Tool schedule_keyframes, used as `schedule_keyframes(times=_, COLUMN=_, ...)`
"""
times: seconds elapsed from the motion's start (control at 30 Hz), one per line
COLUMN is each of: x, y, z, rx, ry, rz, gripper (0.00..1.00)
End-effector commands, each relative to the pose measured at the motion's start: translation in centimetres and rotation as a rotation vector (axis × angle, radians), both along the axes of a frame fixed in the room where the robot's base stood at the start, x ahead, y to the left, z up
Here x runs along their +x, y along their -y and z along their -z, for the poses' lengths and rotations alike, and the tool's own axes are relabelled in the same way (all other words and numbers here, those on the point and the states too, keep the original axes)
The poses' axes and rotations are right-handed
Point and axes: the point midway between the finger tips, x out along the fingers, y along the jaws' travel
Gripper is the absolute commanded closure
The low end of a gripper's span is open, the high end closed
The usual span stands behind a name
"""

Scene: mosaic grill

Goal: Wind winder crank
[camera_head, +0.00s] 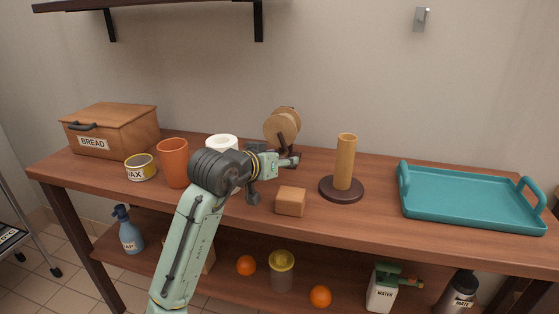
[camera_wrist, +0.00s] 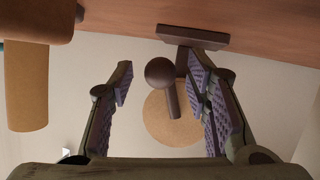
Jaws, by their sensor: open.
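The winder shows in the head view as tan round discs (camera_head: 281,126) on a dark stand at the back of the table, partly hidden by my gripper. In the wrist view, which is upside down, its tan disc (camera_wrist: 170,120) stands behind a dark crank with a round knob (camera_wrist: 159,71). The dark base (camera_wrist: 192,37) of the winder is on the table. My gripper (camera_head: 292,160) is open in front of the winder. In the wrist view the knob appears between the spread fingers of my gripper (camera_wrist: 160,78). I cannot tell whether either finger touches it.
A wooden block (camera_head: 290,201) sits in front of the winder. A tan post on a round base (camera_head: 343,188) and a teal tray (camera_head: 470,198) stand to the right. A white roll (camera_head: 222,142), orange cup (camera_head: 173,163), yellow tin (camera_head: 141,168) and bread box (camera_head: 112,132) stand left.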

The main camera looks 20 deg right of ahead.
Motion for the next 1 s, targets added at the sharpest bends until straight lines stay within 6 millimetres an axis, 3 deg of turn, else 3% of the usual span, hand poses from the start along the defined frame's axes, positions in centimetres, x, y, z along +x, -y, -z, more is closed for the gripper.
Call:
schedule_keyframes(times=0.67, x=-0.01, y=-0.06, z=-0.01, rx=0.000, ry=0.000, rz=0.000, gripper=1.00)
schedule_keyframes(times=1.0, x=-0.01, y=-0.06, z=0.00, rx=-0.001, ry=-0.001, rz=0.000, gripper=1.00)
